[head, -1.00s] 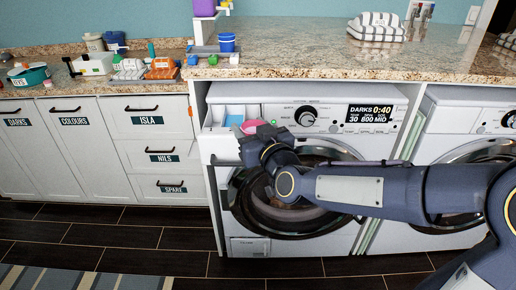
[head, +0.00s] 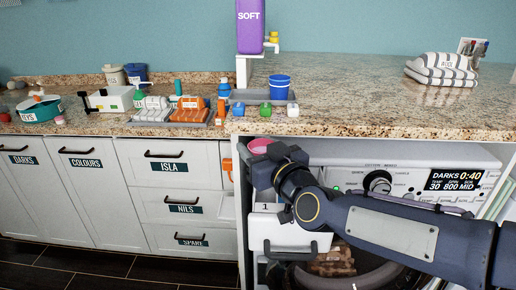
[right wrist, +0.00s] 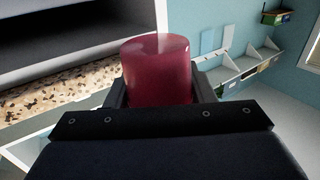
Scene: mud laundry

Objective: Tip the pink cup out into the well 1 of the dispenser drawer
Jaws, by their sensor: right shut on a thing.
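The pink cup (head: 260,146) is held just below the counter edge in the head view, mostly behind my right gripper (head: 278,160). In the right wrist view the cup (right wrist: 157,72) is translucent dark pink, between the two fingers of my right gripper (right wrist: 158,92), which is shut on it. Its contents cannot be made out. The white dispenser drawer (head: 290,242) stands out of the left washer, below the gripper. A "1" label (head: 265,207) shows on it; my arm and gripper hide much of its inside. My left gripper is not in view.
The granite counter (head: 370,100) overhangs close above the cup. On it stand a purple SOFT dispenser (head: 250,28), a blue cup (head: 279,88) and small bottles. The washer panel (head: 400,180) is behind my arm. White cabinets (head: 170,185) lie left.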

